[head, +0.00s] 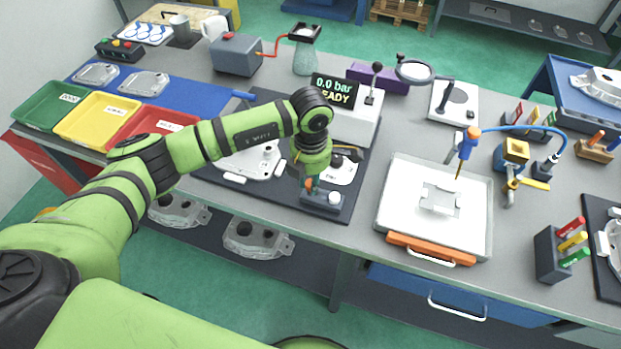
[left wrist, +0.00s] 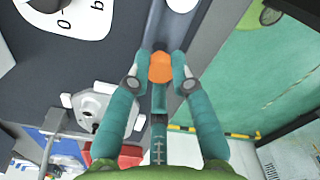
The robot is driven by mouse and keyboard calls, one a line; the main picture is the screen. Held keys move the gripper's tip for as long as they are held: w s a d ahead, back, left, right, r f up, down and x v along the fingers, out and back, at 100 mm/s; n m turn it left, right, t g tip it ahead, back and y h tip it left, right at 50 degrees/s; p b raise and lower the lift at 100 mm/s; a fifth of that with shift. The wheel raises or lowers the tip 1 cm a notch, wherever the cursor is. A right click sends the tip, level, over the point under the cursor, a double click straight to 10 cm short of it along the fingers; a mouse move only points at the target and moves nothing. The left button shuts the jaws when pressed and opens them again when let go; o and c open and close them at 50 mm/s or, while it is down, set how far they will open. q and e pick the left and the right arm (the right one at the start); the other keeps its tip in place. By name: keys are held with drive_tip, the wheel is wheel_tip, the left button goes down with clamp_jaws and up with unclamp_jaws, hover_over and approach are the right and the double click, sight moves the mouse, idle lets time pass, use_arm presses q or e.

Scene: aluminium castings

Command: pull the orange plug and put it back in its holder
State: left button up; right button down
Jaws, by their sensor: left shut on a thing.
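My left gripper (head: 309,184) is over the front edge of the dark mat at the leak-test station. Its teal fingers (left wrist: 161,62) are shut on the orange plug (left wrist: 160,69), which shows between the fingertips in the left wrist view. In the head view only a little of the orange plug (head: 308,184) shows below the wrist. I cannot tell whether the plug still touches the block. My right gripper is not in view.
The tester's display (head: 334,89) reads "0.0 bar READY". A pale casting (head: 255,162) lies on the dark mat, left of the gripper. A white tray (head: 390,215) holding a metal part stands to the right. Coloured bins (head: 100,118) stand at the left.

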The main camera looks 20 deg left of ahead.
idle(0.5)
use_arm(q)
drive_tip(key=shift+b, duration=0.65)
idle(0.8)
drive_tip(key=shift+f+b, duration=1.2)
drive_tip(key=shift+f, duration=0.1)
drive_tip(key=o, duration=0.8)
wheel_tip(320, 180, up, 12)
idle(0.3)
